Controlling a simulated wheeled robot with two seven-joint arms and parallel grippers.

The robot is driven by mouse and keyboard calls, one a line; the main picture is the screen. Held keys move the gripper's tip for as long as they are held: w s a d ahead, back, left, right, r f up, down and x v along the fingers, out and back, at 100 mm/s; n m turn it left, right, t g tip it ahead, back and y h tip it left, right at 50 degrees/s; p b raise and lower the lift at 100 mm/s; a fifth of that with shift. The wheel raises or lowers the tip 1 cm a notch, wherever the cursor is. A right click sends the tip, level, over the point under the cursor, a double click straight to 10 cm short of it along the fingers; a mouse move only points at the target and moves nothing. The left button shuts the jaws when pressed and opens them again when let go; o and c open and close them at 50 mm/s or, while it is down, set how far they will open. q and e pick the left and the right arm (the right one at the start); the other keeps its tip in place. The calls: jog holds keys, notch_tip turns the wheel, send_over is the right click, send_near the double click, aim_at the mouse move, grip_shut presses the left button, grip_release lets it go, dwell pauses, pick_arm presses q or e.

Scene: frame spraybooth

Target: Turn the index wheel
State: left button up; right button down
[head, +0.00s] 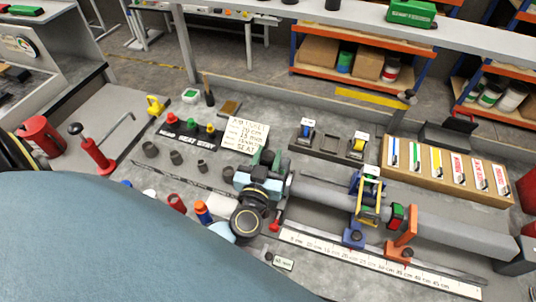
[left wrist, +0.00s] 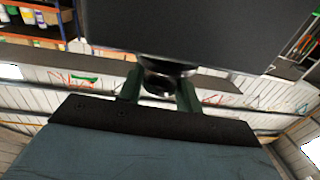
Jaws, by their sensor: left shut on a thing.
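My left gripper (head: 267,158) is at the left end of a long grey tube (head: 325,194) on the bench. In the left wrist view its two green fingers (left wrist: 160,88) are shut on a small dark round metal part (left wrist: 158,80), which seems to belong to the index wheel. A large dark block (left wrist: 185,30) fills the top of that view, just beyond the fingers. In the head view the wheel is mostly hidden by the gripper and wrist; a dark rounded edge (head: 289,180) shows beside the tube. How far it is turned cannot be told. My right gripper does not show.
Blue and orange brackets (head: 403,237) stand along the tube, behind a white ruler (head: 370,268). A wooden tray (head: 430,162) with coloured strips lies at the right. Red tools, several grey cups and a black stand (head: 188,135) are at the left. My arm covers the lower left.

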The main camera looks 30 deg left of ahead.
aim_at(270, 162)
pick_arm(q)
jog(key=n+g+y, duration=0.2)
jog(key=y, duration=0.1)
jog(key=n+g+y, duration=0.2)
jog(key=n+y, duration=0.1)
jog(key=y, duration=0.1)
jog(key=shift+r+n+g, duration=0.1)
jog(key=shift+n+g, duration=0.2)
jog(key=o, duration=0.9)
jog(key=shift+w, duration=0.1)
jog(key=shift+v, duration=3.75)
